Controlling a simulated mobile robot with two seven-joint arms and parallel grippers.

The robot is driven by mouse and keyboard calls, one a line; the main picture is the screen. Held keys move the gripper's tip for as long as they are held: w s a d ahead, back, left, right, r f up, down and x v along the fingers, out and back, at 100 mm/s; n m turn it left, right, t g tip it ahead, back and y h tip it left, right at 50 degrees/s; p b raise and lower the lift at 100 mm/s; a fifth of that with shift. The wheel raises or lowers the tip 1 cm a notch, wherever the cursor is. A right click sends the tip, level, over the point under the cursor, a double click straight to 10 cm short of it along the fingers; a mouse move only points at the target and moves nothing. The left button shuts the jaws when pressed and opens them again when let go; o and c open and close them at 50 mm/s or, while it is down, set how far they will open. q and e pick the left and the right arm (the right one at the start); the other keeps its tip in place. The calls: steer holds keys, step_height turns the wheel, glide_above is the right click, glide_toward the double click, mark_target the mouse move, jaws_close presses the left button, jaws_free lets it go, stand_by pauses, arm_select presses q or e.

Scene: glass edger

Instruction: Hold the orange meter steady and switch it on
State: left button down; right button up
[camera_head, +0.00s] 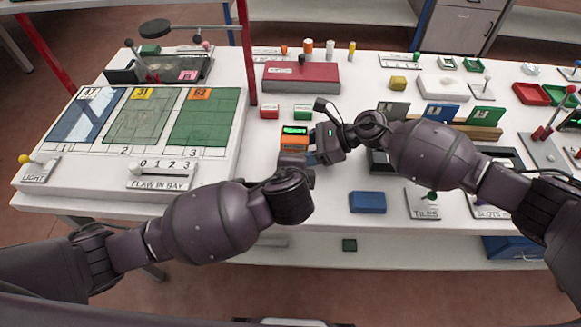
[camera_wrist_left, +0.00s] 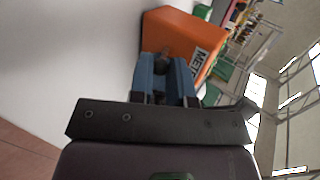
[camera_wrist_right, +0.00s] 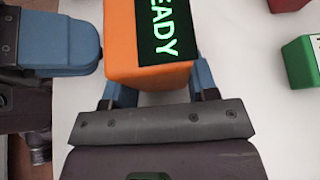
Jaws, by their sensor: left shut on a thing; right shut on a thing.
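The orange meter (camera_head: 294,142) sits upright on the white table in the head view, its screen lit green. In the right wrist view the meter (camera_wrist_right: 120,45) has a black screen (camera_wrist_right: 160,28) with green letters, "EADY" visible. My right gripper (camera_wrist_right: 160,85) is shut on the meter's body, a blue finger on each side. In the left wrist view the meter's face (camera_wrist_left: 185,35) carries a "METER" label and a small dark knob (camera_wrist_left: 162,63). My left gripper (camera_wrist_left: 167,75) is shut on that knob, its blue fingers close together. In the head view the grippers partly hide the meter's front.
Red (camera_head: 269,111) and green (camera_head: 303,112) blocks stand just behind the meter. A dark red box (camera_head: 301,77) lies farther back. The flaw panel (camera_head: 145,130) is at left, a blue block (camera_head: 367,202) at front right. The table between panel and meter is clear.

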arm_select(q)
steer(key=shift+d+r, duration=0.15)
steer(key=shift+r, duration=0.05)
arm_select(e)
steer(key=shift+s+f, duration=0.1)
arm_select(q)
steer(key=c, duration=1.1)
jaws_free()
steer(key=shift+f, duration=0.1)
steer(key=shift+o, duration=0.2)
steer(key=v, duration=1.2)
arm_select(e)
steer(key=o, duration=0.8)
steer(key=v, duration=1.2)
